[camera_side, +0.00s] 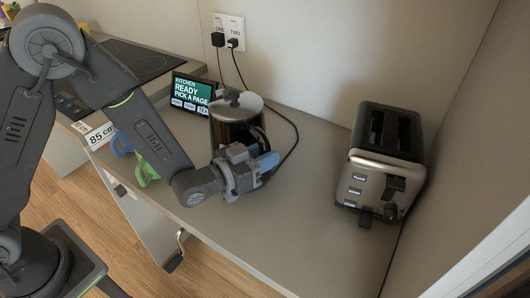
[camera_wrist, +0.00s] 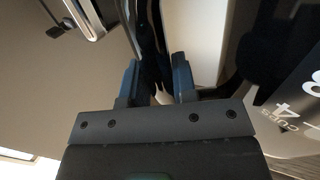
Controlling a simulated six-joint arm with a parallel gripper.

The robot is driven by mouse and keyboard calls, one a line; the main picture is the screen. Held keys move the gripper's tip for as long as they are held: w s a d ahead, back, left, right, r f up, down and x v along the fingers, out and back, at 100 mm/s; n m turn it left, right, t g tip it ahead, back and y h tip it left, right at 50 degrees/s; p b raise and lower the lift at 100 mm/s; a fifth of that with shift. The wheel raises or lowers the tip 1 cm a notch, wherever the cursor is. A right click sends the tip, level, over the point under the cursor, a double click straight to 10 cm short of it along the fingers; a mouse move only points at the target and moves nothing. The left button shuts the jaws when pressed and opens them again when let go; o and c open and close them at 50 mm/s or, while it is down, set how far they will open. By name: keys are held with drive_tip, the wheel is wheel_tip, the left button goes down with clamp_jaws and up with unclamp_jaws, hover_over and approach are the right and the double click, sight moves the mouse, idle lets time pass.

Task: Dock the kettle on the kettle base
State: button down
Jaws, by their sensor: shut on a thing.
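The kettle (camera_side: 236,128), dark with a silver lid and black knob, stands upright in the middle of the counter in the side view. My gripper (camera_side: 266,160) is at its front right side, shut on the kettle's handle. In the wrist view, the two fingers of my gripper (camera_wrist: 157,82) close around the dark handle (camera_wrist: 153,40), and the kettle's dark body (camera_wrist: 262,45) fills the right. I cannot make out the kettle base; the kettle and my gripper hide that part of the counter. I cannot tell whether the kettle touches a surface beneath.
A silver toaster (camera_side: 382,165) stands at the right. A display (camera_side: 191,93) stands behind left of the kettle. Blue (camera_side: 121,141) and green (camera_side: 146,171) mugs are near the left edge. A black cord (camera_side: 293,132) curves behind the kettle. The counter between kettle and toaster is clear.

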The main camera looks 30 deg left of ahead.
drive_tip(key=c, duration=1.3)
unclamp_jaws()
drive_tip(key=shift+o, duration=0.6)
drive_tip(key=shift+f, duration=0.25)
